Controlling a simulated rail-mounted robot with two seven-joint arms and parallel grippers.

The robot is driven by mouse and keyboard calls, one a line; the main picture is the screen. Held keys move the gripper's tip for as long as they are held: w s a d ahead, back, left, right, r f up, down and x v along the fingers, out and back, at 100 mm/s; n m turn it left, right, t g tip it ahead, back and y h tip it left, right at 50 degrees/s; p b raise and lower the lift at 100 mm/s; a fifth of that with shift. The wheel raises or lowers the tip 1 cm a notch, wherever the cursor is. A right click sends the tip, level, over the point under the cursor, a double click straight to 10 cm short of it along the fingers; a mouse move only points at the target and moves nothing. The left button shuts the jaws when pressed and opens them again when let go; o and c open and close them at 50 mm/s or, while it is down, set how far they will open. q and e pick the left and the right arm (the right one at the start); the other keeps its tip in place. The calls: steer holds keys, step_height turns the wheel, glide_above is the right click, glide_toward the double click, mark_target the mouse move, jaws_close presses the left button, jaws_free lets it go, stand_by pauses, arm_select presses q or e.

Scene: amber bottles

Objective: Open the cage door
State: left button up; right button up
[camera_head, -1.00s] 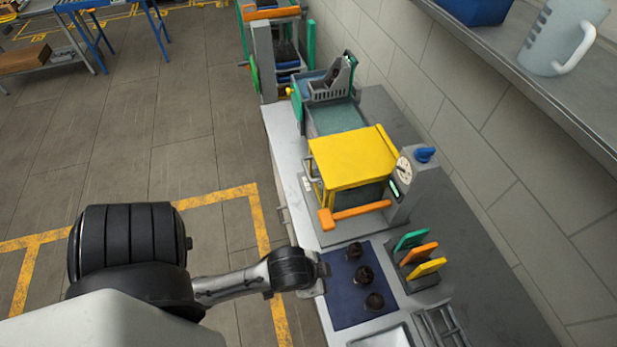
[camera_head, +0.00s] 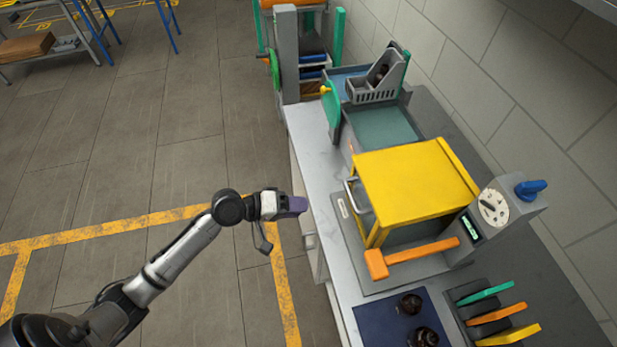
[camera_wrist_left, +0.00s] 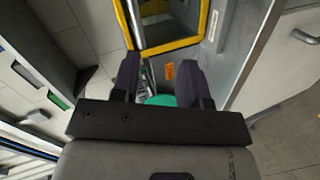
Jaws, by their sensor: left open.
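The cage (camera_head: 415,180) is a yellow-topped box on the bench in the head view. A grey metal handle (camera_head: 352,196) stands on its left side, where the door appears to be; that side is mostly hidden from above. My left gripper (camera_head: 294,205) is open and empty, left of the handle and apart from it, near the bench's left edge. In the left wrist view, the cage's yellow frame (camera_wrist_left: 172,46) shows beyond the open fingers (camera_wrist_left: 161,82). My right gripper is out of view.
An orange bar (camera_head: 420,252) lies along the cage's front, beside a grey post with a dial (camera_head: 490,207). A dark blue mat (camera_head: 375,327) with dark round objects is nearer. A grey basket (camera_head: 373,88) stands behind.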

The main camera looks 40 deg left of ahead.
mark_target(351, 194)
arm_select(q)
steer(key=w+d+n, duration=0.1)
steer(key=w+d, duration=0.2)
steer(key=w+d+n+t+p, duration=0.1)
steer(key=w+d, duration=0.2)
steer(key=w, duration=0.1)
steer(key=w+d+f+n, duration=0.1)
steer(key=w+d, duration=0.2)
steer(key=w, duration=0.1)
steer(key=shift+d+n+t, duration=0.15)
steer(key=shift+n+t, duration=0.15)
steer(key=shift+n, duration=0.1)
jaws_close()
stand_by(0.4)
